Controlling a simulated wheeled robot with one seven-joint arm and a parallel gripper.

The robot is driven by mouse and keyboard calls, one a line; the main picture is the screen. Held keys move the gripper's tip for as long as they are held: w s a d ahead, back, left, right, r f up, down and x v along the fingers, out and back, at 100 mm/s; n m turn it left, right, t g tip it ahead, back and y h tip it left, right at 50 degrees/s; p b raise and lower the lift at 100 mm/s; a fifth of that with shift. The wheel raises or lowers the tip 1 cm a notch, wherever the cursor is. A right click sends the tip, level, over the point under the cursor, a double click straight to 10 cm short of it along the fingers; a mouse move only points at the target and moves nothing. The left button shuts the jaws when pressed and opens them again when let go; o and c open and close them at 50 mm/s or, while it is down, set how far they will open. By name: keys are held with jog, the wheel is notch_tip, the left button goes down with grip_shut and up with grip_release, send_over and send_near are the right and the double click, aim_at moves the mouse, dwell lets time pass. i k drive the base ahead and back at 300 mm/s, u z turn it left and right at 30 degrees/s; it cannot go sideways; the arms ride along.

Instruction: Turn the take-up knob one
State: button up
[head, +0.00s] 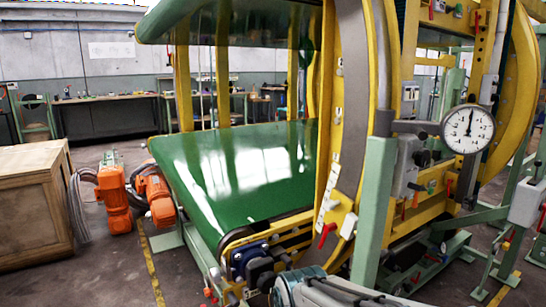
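The ring inverter's green belt (245,170) runs between yellow frame parts in the middle of the head view. At the near end of the belt, a dark blue bearing block (248,258) with black round parts beside it sits on the yellow side rail. A red handle (326,236) sticks out just right of it, near a white box. I cannot tell which of these small parts is the take-up knob one. My gripper is not in view.
A round white dial gauge (468,130) hangs on the right. A green post (373,210) stands in front of the yellow ring. Orange motors (115,200) and a wooden crate (32,205) stand at left. A grey-green cylindrical part (300,285) fills the bottom edge. Dark floor shows between crate and machine.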

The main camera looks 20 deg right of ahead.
aim_at(216, 275)
jog(key=u, duration=0.55)
jog(key=k, duration=0.65)
jog(key=u, duration=0.6)
jog(key=i, duration=1.15)
jog(key=z, duration=0.7)
